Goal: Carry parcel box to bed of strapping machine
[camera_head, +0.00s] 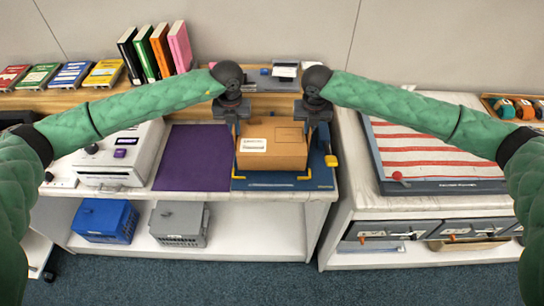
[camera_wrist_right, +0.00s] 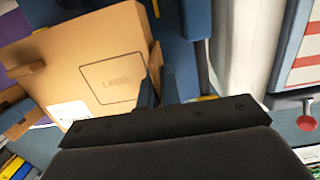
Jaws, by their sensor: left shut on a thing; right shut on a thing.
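The brown cardboard parcel box (camera_head: 272,150) is between my two grippers in the head view, over a blue bed (camera_head: 285,184) with yellow corner marks. It has a white label on its top. My left gripper (camera_head: 236,128) is shut on the box's left side. My right gripper (camera_head: 311,128) is shut on its right side. In the right wrist view the box (camera_wrist_right: 60,65) fills the left part, with a printed label outline and dark fingers at its edge. I cannot tell whether the box touches the bed. The box hides most of the bed.
A purple mat (camera_head: 194,158) lies left of the bed, beside a white machine (camera_head: 122,155). A yellow handle (camera_head: 331,161) is at the bed's right. A red-and-white striped panel (camera_head: 430,154) is on the right counter. Books (camera_head: 158,50) stand behind. Blue and grey crates sit on the lower shelf.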

